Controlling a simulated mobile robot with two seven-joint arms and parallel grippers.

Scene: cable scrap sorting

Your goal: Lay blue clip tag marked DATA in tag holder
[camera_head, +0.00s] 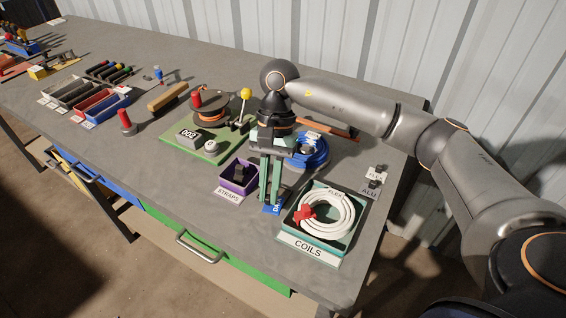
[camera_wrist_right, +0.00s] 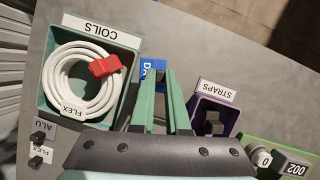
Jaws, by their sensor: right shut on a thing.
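The blue clip tag (camera_head: 271,209) is at the tips of my right gripper (camera_head: 269,200), between the purple straps bin and the coils tray. Its white letters show only in part, "DA", in the wrist view (camera_wrist_right: 150,73). The green fingers of my right gripper (camera_wrist_right: 163,75) are shut on it and hide the rest. I cannot tell whether the tag touches the table. I cannot pick out a tag holder for certain. My left gripper is not in view.
The green COILS tray (camera_head: 318,254) holds a white coil (camera_head: 325,213) with a red clip. The purple STRAPS bin (camera_head: 229,186) is left of my gripper. A blue coil (camera_head: 311,156) lies behind it. A green board (camera_head: 185,146) holds a box marked 002.

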